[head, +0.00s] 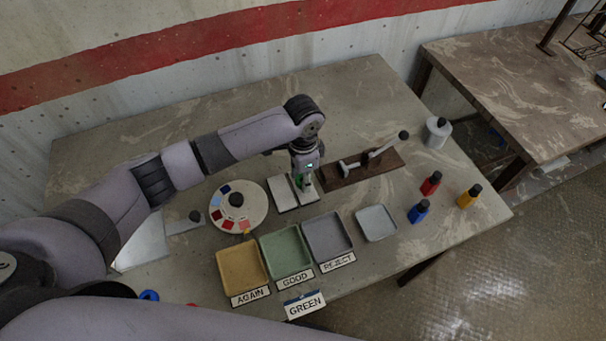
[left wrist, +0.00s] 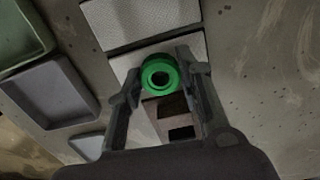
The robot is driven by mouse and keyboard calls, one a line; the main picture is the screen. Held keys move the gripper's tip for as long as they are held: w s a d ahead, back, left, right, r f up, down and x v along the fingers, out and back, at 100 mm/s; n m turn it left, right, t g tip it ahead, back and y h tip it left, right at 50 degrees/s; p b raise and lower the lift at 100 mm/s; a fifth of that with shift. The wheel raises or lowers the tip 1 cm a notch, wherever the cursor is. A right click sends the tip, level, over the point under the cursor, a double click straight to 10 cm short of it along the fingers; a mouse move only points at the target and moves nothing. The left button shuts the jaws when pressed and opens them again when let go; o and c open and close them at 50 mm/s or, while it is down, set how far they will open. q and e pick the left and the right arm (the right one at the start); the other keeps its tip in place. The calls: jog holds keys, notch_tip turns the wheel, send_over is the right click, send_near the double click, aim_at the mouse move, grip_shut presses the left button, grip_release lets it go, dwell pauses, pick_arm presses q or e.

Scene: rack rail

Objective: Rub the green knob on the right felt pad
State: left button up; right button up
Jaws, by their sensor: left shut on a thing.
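My left gripper (head: 303,181) points down at the felt pads and is shut on the green knob (left wrist: 160,75). The knob also shows as a bit of green between the fingers in the head view (head: 300,180). Two pale felt pads lie side by side: the left pad (head: 283,196) and the right pad (head: 307,196). In the left wrist view the knob overlaps the right pad (left wrist: 125,66), with the left pad (left wrist: 150,14) beyond it. I cannot tell whether the knob touches the pad. My right gripper is not in view.
A brown board with a metal lever (head: 364,170) stands just right of the pads. AGAIN (head: 222,270), GOOD (head: 268,256) and REJECT (head: 310,240) trays lie in front, with a GREEN sign (head: 305,304). A round colour palette (head: 255,190) is left; small bottles (head: 431,184) stand right.

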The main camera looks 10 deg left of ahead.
pick_arm(q)
jog(key=o, duration=1.1)
jog(key=shift+r+p, duration=0.1)
jog(key=shift+p, duration=0.45)
jog(key=shift+c, duration=0.4)
grip_shut()
dwell(0.5)
